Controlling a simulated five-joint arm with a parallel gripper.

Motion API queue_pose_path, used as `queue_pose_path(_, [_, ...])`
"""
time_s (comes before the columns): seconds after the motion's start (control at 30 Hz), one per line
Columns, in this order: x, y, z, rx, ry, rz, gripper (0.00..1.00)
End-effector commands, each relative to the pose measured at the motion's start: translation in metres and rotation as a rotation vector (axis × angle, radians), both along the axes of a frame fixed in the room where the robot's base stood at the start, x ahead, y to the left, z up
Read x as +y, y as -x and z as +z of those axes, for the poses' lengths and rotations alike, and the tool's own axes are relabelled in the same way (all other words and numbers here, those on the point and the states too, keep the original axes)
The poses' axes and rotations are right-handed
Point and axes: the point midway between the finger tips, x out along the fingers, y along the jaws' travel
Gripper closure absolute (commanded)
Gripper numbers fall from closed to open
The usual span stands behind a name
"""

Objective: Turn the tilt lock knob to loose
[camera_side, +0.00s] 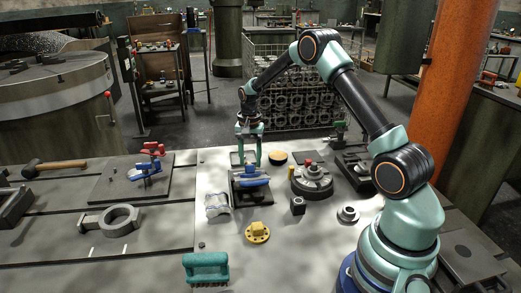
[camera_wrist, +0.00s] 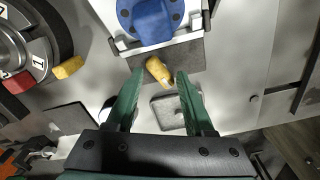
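My gripper (camera_side: 246,163) is above the table at the far side of a dark fixture holding a blue part (camera_side: 254,182). In the wrist view my gripper (camera_wrist: 159,82) is open, with green fingers apart. A yellow knob (camera_wrist: 158,71) shows between the fingertips, at the edge of the dark base below the blue part (camera_wrist: 152,18). No contact with the fingers is visible, and its height relative to them is unclear. I cannot read a loose mark on it. The knob's label is not visible, so I cannot confirm it is the tilt lock.
A round marked dial (camera_side: 312,181) stands right of the fixture, with red (camera_wrist: 18,82) and yellow (camera_wrist: 69,67) grips close to my gripper's left in the wrist view. A red-and-blue valve (camera_side: 149,165) stands left.

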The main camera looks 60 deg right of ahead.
Motion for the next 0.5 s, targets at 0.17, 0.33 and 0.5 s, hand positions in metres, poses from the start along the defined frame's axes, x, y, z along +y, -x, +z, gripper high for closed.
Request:
queue_pose_path(0.17, [-0.001,-0.002,0.036,-0.007,0.003,0.002,0.47])
queue_pose_path(0.33, [-0.001,-0.002,0.067,-0.008,0.003,0.004,0.47])
queue_pose_path(0.5, [-0.001,-0.002,0.098,-0.008,0.003,0.005,0.47])
